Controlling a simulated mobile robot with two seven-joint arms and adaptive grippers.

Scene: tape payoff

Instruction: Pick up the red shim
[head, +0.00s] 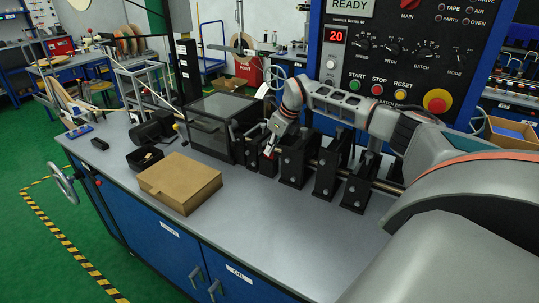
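My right gripper (272,142) points down at the middle of the bench, between the dark box-shaped machine and the row of black stands. A small red piece (268,151), possibly the red shim, shows right at its fingertips. It is too small to tell whether the fingers are shut on it or only beside it. My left gripper is not in view.
Black upright stands (328,165) with rods stand right of the gripper. The dark machine (216,125) is to its left. A cardboard box (180,182) sits near the front edge. The control panel (408,50) rises behind. The front bench top (265,215) is clear.

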